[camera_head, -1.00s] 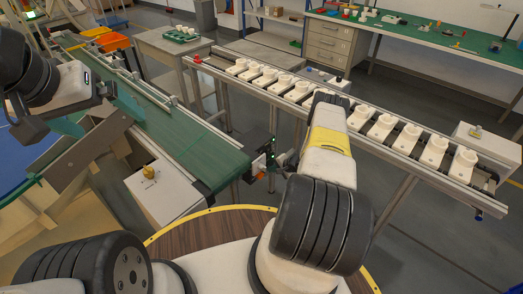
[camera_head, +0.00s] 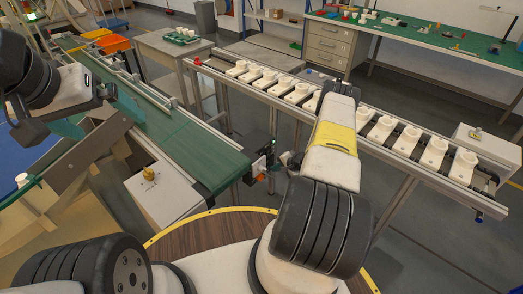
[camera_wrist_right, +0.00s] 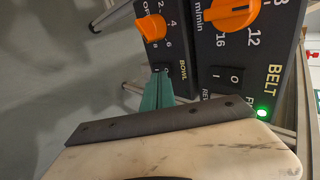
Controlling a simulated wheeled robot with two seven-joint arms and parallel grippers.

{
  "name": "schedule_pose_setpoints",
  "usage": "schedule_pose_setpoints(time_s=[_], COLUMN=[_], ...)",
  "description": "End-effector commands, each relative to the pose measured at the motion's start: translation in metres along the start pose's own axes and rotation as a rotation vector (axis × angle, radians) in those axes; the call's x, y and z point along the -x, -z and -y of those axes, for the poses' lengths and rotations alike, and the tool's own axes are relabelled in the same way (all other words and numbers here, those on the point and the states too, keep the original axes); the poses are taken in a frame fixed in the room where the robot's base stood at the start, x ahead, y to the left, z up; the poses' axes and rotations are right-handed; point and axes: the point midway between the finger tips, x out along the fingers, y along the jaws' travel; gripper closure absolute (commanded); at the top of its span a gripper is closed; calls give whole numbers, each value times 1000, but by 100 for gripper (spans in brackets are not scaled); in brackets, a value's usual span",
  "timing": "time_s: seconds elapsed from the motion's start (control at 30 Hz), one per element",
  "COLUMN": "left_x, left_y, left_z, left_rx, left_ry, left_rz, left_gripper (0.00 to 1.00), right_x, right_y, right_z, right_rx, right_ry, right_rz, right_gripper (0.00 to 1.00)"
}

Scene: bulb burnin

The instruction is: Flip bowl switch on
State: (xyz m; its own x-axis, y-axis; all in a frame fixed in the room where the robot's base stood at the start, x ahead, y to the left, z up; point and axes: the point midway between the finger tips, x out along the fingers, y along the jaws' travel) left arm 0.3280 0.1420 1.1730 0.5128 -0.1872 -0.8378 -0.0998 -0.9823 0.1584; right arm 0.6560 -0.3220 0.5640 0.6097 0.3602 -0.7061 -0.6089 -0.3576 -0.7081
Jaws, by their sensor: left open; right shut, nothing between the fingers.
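The bowl control panel, black and labelled BOWL (camera_wrist_right: 182,66), fills the middle of the right wrist view, with an orange knob (camera_wrist_right: 152,27) at its top. Its switch, marked 0 and 1, is at the panel's lower part, mostly hidden behind my fingers, so its position cannot be told. My right gripper (camera_wrist_right: 157,88) is shut and empty, its green fingertips right in front of that switch; contact cannot be told. In the head view the control box (camera_head: 264,162) stands at the conveyor's end, partly behind my right arm. My left gripper (camera_head: 88,108) is open at the upper left.
The belt panel (camera_wrist_right: 246,50) beside it has an orange knob, a 0/1 switch and a lit green lamp (camera_wrist_right: 262,113). A green conveyor (camera_head: 185,140) runs to the box. A rail (camera_head: 385,158) carries several white fixtures.

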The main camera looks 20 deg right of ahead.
Motion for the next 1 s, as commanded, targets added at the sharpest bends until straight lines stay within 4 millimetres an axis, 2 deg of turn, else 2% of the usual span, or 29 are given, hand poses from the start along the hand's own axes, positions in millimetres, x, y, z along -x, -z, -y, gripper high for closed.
schedule_pose_setpoints(time_s=[0.1,0.3,0.7,0.77,1.0], left_x=[0,0,0,0,0], left_y=[0,0,0,0,0], left_z=[0,0,0,0,0], left_rx=[0,0,0,0,0], left_ry=[0,0,0,0,0], left_rz=[0,0,0,0,0], left_gripper=[0,0,0,0,0], right_x=[23,46,51,53,82], right_y=[1,1,0,1,2], right_z=[0,0,-1,-6,-45], right_rx=[-2,0,0,-2,-6], right_ry=[-1,-1,1,8,116], right_rz=[-2,-1,0,0,2], right_gripper=[100,100,100,100,100])
